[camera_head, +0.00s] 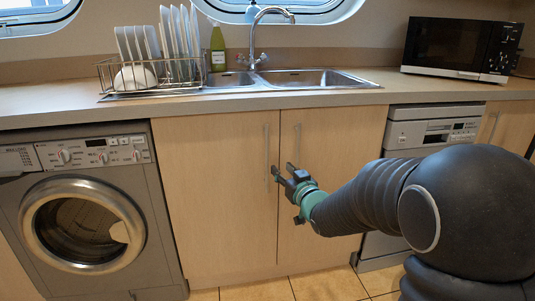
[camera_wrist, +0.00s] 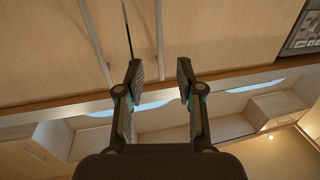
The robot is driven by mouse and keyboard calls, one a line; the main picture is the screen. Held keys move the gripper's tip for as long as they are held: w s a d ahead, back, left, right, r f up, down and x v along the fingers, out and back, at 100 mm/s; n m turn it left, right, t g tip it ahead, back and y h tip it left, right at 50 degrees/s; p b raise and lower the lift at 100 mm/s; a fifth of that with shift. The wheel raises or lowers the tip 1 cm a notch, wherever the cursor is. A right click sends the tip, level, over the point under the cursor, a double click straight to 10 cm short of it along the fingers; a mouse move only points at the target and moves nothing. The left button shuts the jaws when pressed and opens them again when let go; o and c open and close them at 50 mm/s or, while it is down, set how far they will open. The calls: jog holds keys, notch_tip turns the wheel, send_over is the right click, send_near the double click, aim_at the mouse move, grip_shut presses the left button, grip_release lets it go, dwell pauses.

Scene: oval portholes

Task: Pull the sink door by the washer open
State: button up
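The sink cabinet has two pale wood doors, both shut. The left sink door (camera_head: 215,190), beside the washer, has a vertical bar handle (camera_head: 267,150) at its right edge. The right door (camera_head: 335,150) has a similar handle (camera_head: 298,142). My gripper (camera_head: 282,171) is open in front of the meeting edge of the doors, its fingers close to the left handle. In the wrist view my gripper (camera_wrist: 160,70) shows its fingers apart. One bar handle (camera_wrist: 159,40) lines up with the gap between them; another handle (camera_wrist: 97,40) is further left. Contact cannot be told.
The grey washer (camera_head: 85,215) stands at left and a dishwasher (camera_head: 430,125) at right of the cabinet. The countertop (camera_head: 235,102) overhangs the doors, with a sink (camera_head: 310,78) and dish rack (camera_head: 155,75). Tiled floor (camera_head: 325,285) shows below.

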aim_at(267, 153)
jog(key=p+x, duration=0.1)
jog(key=x, duration=1.1)
jog(key=shift+w+a+p, duration=0.2)
jog(key=shift+w+p, duration=0.15)
jog(key=shift+p, duration=0.05)
grip_shut()
